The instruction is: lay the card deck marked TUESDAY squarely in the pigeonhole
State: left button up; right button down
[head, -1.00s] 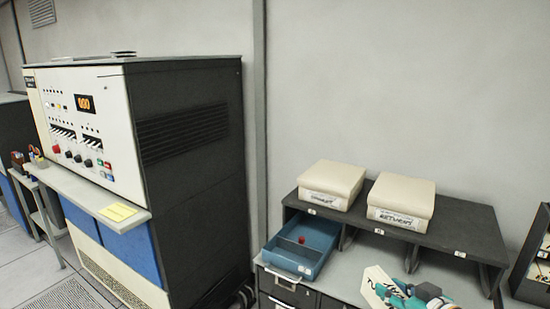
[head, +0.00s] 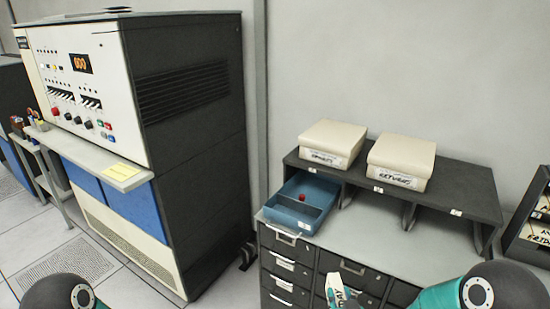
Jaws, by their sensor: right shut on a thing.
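My right gripper (head: 353,299) is at the bottom edge of the head view, partly cut off. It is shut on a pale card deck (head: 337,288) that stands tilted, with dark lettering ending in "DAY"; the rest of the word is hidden. The dark grey pigeonhole unit (head: 450,193) stands on the grey cabinet top, beyond and above the deck. Its left bay holds a pulled-out blue tray (head: 288,217); its middle and right bays look open and empty from here. The deck is in front of the unit, apart from it. My left gripper is out of the picture.
Two cream boxes (head: 333,139) (head: 402,155) sit on top of the unit. A red ball-like thing (head: 301,197) lies in the blue tray. A dark card rack (head: 530,228) stands at the right. The cabinet top (head: 385,235) before the open bays is clear.

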jog(key=s+d+r, duration=0.1)
jog(key=r, duration=0.1)
jog(key=s+d+r, duration=0.1)
jog(key=s+d, duration=0.1)
jog(key=shift+s+r, duration=0.15)
jog(key=shift+r, duration=0.2)
dwell(0.5)
dwell(0.3)
